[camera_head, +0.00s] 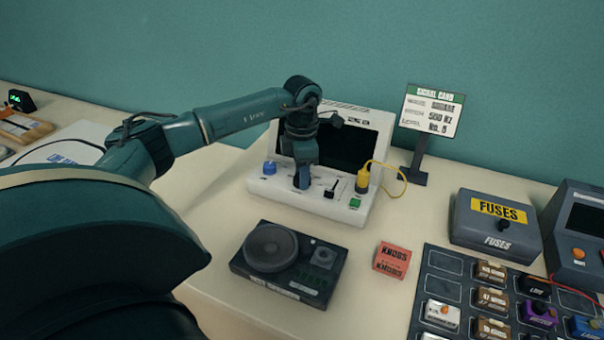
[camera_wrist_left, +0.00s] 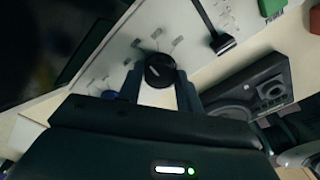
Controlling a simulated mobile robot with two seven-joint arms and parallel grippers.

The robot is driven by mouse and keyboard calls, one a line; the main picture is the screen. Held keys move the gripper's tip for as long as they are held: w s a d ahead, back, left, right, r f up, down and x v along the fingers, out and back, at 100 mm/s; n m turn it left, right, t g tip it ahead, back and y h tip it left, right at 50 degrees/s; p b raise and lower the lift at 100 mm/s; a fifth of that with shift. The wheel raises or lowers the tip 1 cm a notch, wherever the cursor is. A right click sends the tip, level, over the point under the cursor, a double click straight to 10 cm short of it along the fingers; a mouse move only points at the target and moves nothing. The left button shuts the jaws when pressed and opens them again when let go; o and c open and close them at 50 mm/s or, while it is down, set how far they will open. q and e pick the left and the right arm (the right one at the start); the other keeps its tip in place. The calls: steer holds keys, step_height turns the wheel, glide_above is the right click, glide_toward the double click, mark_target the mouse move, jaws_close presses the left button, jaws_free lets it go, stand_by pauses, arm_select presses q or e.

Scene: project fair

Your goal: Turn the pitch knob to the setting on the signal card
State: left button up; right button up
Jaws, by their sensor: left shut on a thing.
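The white signal device (camera_head: 337,212) stands at the back of the table with a dark screen. My left gripper (camera_head: 303,180) is at its front panel, right of a blue knob (camera_head: 269,167). In the left wrist view, my left gripper (camera_wrist_left: 159,84) is shut on a black knob (camera_wrist_left: 160,69) with a pale pointer line and small labels around it. The gripper hides this knob in the head view. The signal card (camera_head: 431,111) stands upright on a dark post; it seems to read square, pitch 500 Hz, and a level number too small to be sure of. My right gripper is out of view.
Right of the gripper are a black slider (camera_head: 331,189), a green button (camera_head: 354,202) and a yellow plug (camera_head: 362,180) with a cable. A dark speaker unit (camera_head: 315,290), a red knobs box (camera_head: 392,260) and a grey fuses box (camera_head: 496,226) stand nearby.

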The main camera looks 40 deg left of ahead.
arm_select(q)
steer(key=m, duration=0.5)
steer(key=shift+m+b, duration=0.4)
stand_by(0.4)
steer(key=o, duration=1)
step_height(320, 180, up, 13)
steer(key=shift+r+b, duration=0.15)
steer(key=shift+b, duration=0.3)
